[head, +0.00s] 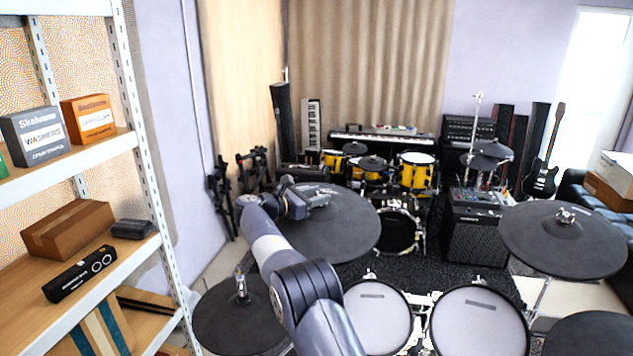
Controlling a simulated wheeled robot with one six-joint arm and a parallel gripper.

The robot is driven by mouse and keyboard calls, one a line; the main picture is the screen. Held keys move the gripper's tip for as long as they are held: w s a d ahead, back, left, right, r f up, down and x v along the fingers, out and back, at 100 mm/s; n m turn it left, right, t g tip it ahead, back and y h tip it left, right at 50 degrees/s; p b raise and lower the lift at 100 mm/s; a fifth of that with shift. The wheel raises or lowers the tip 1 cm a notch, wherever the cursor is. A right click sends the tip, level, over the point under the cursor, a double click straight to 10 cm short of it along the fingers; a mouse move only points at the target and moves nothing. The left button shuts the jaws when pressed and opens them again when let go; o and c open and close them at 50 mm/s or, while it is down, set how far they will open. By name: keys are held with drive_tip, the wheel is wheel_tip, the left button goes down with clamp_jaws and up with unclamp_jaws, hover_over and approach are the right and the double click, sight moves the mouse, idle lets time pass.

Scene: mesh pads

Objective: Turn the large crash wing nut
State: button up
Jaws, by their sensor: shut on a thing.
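A large dark cymbal pad (345,228) sits in the middle of the head view, behind and beside my arm. My gripper (322,197) is over the top of this pad, near its centre. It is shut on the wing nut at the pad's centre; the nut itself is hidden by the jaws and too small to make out. My wrist and forearm cover the left part of the pad.
Another large cymbal pad (563,245) with its own wing nut (566,215) stands at the right. A lower pad (240,318) and two mesh drums (478,322) are close in front. A metal shelf (150,150) with boxes stands at the left.

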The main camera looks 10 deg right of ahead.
drive_tip(key=shift+m+g+p, duration=0.4)
drive_tip(key=shift+p, duration=0.5)
drive_tip(key=o, duration=1)
drive_tip(key=shift+a, duration=0.15)
drive_tip(key=b+v, duration=0.2)
drive_tip(key=v, duration=0.8)
drive_tip(key=shift+a+b, duration=0.3)
drive_tip(key=shift+a, duration=0.05)
